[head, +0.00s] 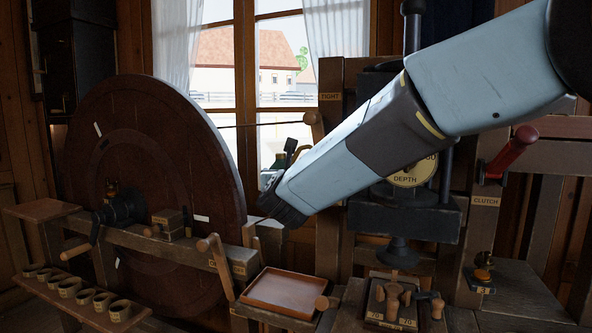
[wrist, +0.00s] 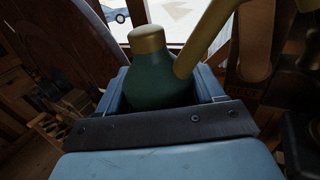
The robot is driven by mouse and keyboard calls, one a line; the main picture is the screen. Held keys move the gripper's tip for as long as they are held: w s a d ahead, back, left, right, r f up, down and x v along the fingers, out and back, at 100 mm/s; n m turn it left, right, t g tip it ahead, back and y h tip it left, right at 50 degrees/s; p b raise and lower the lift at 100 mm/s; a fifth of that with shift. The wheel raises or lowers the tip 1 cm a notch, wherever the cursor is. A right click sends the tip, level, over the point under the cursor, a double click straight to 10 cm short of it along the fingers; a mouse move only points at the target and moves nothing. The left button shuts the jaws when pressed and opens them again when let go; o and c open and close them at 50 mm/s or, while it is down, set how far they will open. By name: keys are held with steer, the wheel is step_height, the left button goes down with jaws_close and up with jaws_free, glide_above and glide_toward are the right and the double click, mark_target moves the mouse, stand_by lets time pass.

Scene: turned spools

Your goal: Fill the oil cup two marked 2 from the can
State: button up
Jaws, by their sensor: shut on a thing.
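My gripper (wrist: 165,88) is shut on the can (wrist: 155,78), a dark green body with a brass cap and a brass spout rising to the right. In the head view my gripper (head: 272,190) holds it in front of the window, above the lathe bed; the can is mostly hidden there behind my gripper. I cannot tell which fitting is oil cup two.
A large dark wheel (head: 150,170) stands at the left. A reddish tray (head: 283,291) lies below my gripper. Several small labelled cups (head: 70,287) line the left shelf. The red clutch lever (head: 512,152) and the depth dial (head: 413,172) stand at the right.

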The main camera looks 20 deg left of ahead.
steer(key=shift+w, duration=0.45)
steer(key=shift+w+a, duration=0.2)
steer(key=shift+w+d+r+m+t, duration=0.15)
steer(key=shift+d+r+m+t, duration=0.4)
steer(key=shift+m, duration=0.25)
steer(key=d+r+m+t, duration=0.1)
steer(key=m, duration=0.1)
steer(key=d+r+m+t+h, duration=0.1)
steer(key=m, duration=0.2)
steer(key=d+r+m+t, duration=0.1)
steer(key=m, duration=0.2)
steer(key=shift+d+r+t, duration=0.15)
steer(key=shift+d+t, duration=0.05)
steer(key=shift+t, duration=0.05)
steer(key=shift+m, duration=0.3)
stand_by(3.2)
